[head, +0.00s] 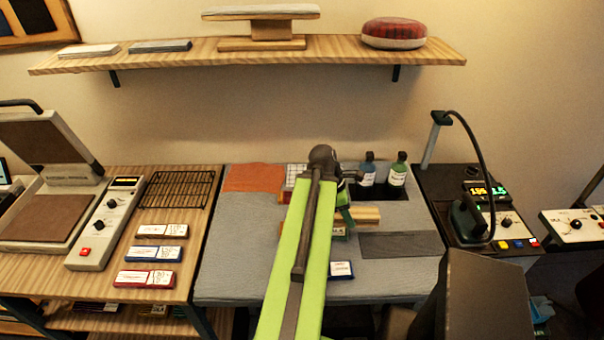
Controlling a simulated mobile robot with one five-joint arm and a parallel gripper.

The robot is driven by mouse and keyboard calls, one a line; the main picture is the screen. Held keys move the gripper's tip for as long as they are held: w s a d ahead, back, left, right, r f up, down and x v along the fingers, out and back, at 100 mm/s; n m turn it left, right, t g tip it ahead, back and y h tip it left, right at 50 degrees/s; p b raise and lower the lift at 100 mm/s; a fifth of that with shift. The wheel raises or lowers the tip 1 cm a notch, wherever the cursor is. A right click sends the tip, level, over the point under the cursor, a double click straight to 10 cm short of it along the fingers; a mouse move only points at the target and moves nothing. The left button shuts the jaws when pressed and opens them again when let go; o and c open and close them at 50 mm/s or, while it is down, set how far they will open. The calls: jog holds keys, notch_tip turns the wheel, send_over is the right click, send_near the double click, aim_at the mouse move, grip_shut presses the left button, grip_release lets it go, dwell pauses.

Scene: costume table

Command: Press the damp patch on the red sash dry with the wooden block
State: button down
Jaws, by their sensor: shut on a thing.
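An orange-red cloth (255,177), which looks like the sash, lies flat at the back left of the grey-covered table. I cannot make out a damp patch on it. My gripper (346,213) is over the middle of the table, to the right of the cloth and clear of it. Its jaws are partly hidden by my arm. It is shut on what looks like the pale wooden block (367,215), whose right end shows beside the jaws. Whether the block touches the table cannot be told.
Two bottles (397,176) stand on a dark mat behind my gripper. A dark grey cloth (402,245) lies to the right, and a blue-edged box (341,270) in front. A heat press (50,190) and wire rack (178,190) stand left; an iron station (480,215) stands right.

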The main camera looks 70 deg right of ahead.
jog(key=w+d, duration=0.6)
jog(key=w, duration=0.4)
jog(key=w+d, duration=0.6)
jog(key=w, duration=0.3)
jog(key=shift+w+r+p, duration=0.3)
jog(key=shift+w, duration=0.1)
jog(key=shift+f, duration=0.1)
notch_tip(320, 180, down, 6)
jog(key=b, duration=0.6)
